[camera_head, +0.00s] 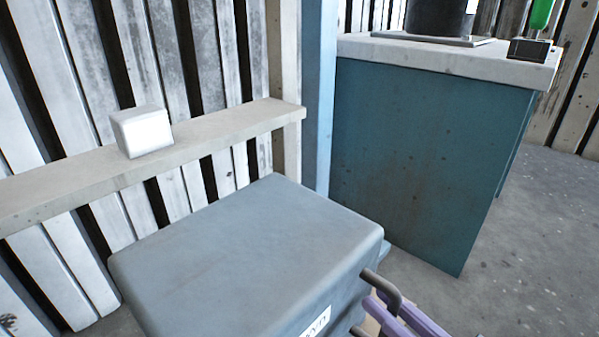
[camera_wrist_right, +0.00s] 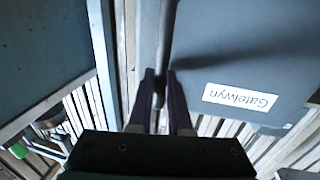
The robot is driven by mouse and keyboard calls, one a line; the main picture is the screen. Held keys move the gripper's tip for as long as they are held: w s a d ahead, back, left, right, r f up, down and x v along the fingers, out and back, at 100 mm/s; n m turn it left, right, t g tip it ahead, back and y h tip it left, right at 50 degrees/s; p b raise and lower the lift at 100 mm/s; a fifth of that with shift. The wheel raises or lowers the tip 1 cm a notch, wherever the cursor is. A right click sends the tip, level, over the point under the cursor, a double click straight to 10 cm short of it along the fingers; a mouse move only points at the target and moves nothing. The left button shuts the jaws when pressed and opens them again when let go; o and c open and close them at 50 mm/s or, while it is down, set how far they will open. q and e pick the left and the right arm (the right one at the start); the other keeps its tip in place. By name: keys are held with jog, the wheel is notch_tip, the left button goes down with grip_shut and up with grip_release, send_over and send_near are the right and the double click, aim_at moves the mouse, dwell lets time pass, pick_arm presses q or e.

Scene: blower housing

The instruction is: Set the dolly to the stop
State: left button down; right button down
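A grey-blue, box-shaped body (camera_head: 245,255) with a white label stands at the lower middle of the head view. I take it to be the dolly. In the right wrist view its side (camera_wrist_right: 235,45) carries the label "Gatelwyn" (camera_wrist_right: 240,97). A dark bar handle (camera_head: 382,284) sticks out at its right. My right gripper (camera_head: 402,312) has its purple fingers at this handle. In the right wrist view the fingers (camera_wrist_right: 162,78) close on both sides of the bar (camera_wrist_right: 167,40). My left gripper is out of view. I cannot make out the stop; the floor under the dolly is hidden.
A wooden ledge (camera_head: 225,124) with a white block (camera_head: 142,131) runs along the plank wall behind the dolly. A blue post (camera_head: 320,95) stands beside a teal bench (camera_head: 415,160). The bench top (camera_head: 450,58) bears a black object. Bare floor (camera_head: 530,240) lies at the right.

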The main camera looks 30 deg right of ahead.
jog(key=c, duration=1.2)
grip_release()
jog(key=shift+d+f, duration=0.1)
jog(key=shift+d, duration=0.05)
jog(key=o, duration=0.4)
jog(key=shift+d, duration=0.2)
jog(key=shift+c, duration=0.2)
jog(key=shift+a, duration=0.1)
jog(key=shift+s, duration=0.15)
jog(key=s+d+p, duration=0.1)
jog(key=s+p, duration=0.1)
jog(key=s, duration=0.7)
jog(key=shift+s+d, duration=0.25)
jog(key=shift+s, duration=0.05)
